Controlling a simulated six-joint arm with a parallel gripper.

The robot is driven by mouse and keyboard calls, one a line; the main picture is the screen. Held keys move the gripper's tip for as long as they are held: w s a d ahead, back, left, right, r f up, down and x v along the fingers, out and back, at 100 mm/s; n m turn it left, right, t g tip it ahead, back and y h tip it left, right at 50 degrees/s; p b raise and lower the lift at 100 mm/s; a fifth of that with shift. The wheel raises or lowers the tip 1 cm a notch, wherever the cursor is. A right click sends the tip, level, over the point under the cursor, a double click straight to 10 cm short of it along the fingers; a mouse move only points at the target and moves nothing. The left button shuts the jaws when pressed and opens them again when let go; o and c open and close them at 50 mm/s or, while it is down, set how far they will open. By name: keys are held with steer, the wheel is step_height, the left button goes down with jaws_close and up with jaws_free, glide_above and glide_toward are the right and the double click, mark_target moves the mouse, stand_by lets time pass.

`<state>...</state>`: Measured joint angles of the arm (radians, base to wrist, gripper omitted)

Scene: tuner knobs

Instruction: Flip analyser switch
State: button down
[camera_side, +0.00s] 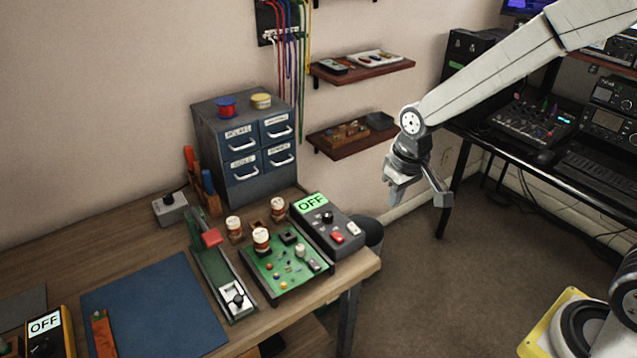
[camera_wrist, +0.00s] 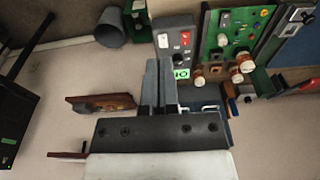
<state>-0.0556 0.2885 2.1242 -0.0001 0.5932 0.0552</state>
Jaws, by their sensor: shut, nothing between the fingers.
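The fingers (camera_wrist: 157,66) are shut and empty. They overlap part of the box in the wrist view.
A green circuit board (camera_side: 283,263) with copper-coloured coils and a long green device (camera_side: 222,270) lie left of the box. A yellow meter (camera_side: 48,332), also reading OFF, is at the front left. Wall shelves (camera_side: 352,138) are behind. The air between gripper and box looks clear.

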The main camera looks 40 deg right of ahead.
steer(key=g, duration=0.2)
glide_above(339, 238)
steer(key=w, duration=0.2)
steer(key=shift+s+f, duration=0.2)
steer(key=shift+f, duration=0.55)
steer(key=shift+f, duration=0.15)
step_height(339, 238, down, 14)
steer(key=shift+r, duration=0.1)
stand_by(0.4)
stand_by(0.5)
steer(key=shift+s, duration=0.8)
